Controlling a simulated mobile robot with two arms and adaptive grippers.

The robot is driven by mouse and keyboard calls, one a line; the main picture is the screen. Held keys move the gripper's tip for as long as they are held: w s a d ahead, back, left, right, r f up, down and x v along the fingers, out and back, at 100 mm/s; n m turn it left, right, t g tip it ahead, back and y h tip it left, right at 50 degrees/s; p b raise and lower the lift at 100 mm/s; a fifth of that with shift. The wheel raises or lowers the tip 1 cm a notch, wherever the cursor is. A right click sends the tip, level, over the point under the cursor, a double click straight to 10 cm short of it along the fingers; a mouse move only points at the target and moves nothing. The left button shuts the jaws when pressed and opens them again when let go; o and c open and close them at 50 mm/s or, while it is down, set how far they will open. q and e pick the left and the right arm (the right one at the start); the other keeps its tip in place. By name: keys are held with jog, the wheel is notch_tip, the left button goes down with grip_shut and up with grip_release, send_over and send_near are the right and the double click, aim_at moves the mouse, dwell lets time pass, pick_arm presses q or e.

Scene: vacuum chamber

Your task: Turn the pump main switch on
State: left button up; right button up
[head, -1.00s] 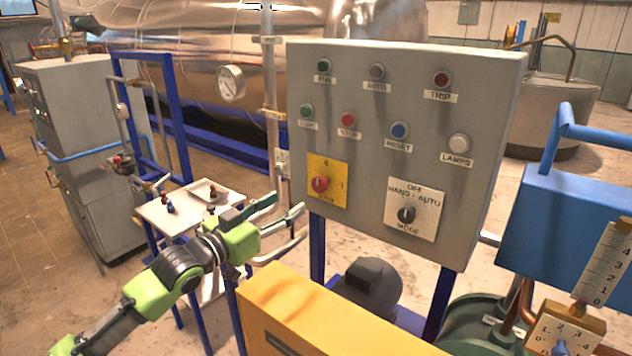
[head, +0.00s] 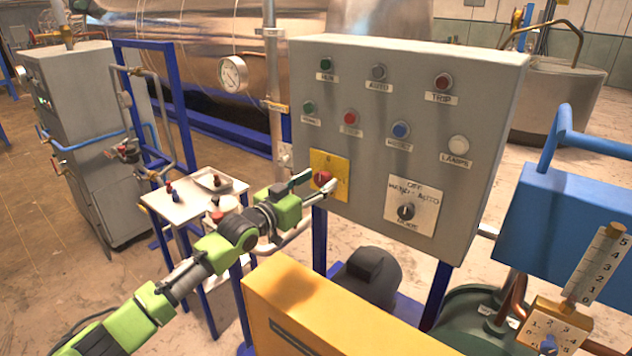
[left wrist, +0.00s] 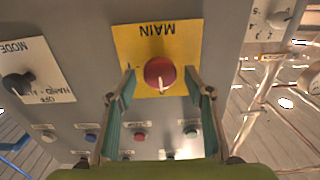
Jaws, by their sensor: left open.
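The main switch is a red round knob (head: 322,178) on a yellow plate (head: 343,163) at the lower left of the grey panel. In the left wrist view the knob (left wrist: 159,73) shows a white mark pointing down the picture, away from the upside-down word MAIN on the plate (left wrist: 180,40). My left gripper (head: 313,184) is at the plate. Its open fingers (left wrist: 159,82) lie on either side of the knob, with a gap visible on both sides. My right gripper is not in view.
The grey panel (head: 465,150) also carries a black mode knob (head: 406,212), lamps and push buttons. A yellow housing (head: 330,310) and dark motor (head: 368,275) sit below. A small white table (head: 165,203) with a tray stands to the left. A blue unit (head: 560,225) is at right.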

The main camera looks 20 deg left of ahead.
pick_arm(q)
jog(key=c, duration=1.1)
